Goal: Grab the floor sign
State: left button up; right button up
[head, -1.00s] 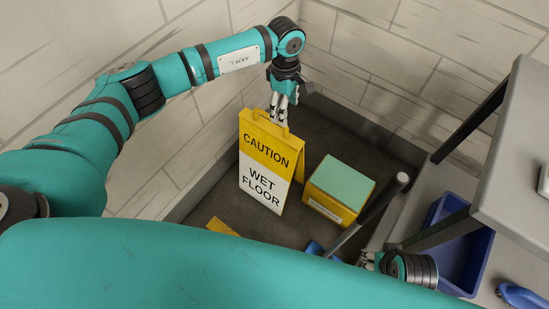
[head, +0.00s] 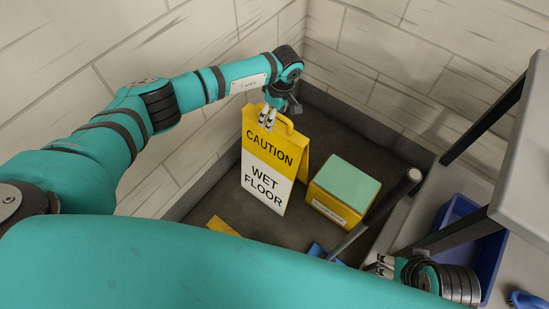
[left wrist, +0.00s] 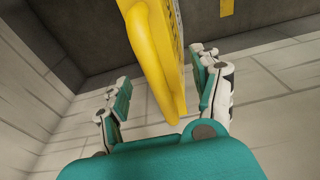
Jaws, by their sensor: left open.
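The floor sign (head: 268,165) is a yellow and white folding board reading "CAUTION WET FLOOR". It stands upright on the dark floor near the wall. My left gripper (head: 268,118) is at its top edge, beside the yellow handle loop. In the left wrist view, the yellow top of the sign (left wrist: 160,55) lies between the two spread fingers of the left gripper (left wrist: 163,92), with gaps visible on both sides. My right gripper (head: 384,265) is at the lower right by a dark pole; its fingers are too small to tell their opening.
A yellow box with a green top (head: 343,183) stands right of the sign. A dark pole (head: 375,212) leans beside it. A blue bin (head: 462,245) and a grey table (head: 515,170) are at the right. Block walls close in behind.

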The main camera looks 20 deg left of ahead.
pick_arm(q)
notch_tip(320, 180, down, 5)
jog(key=shift+r+b, duration=0.1)
jog(key=shift+b, duration=0.5)
grip_shut()
jog(key=shift+w, duration=0.1)
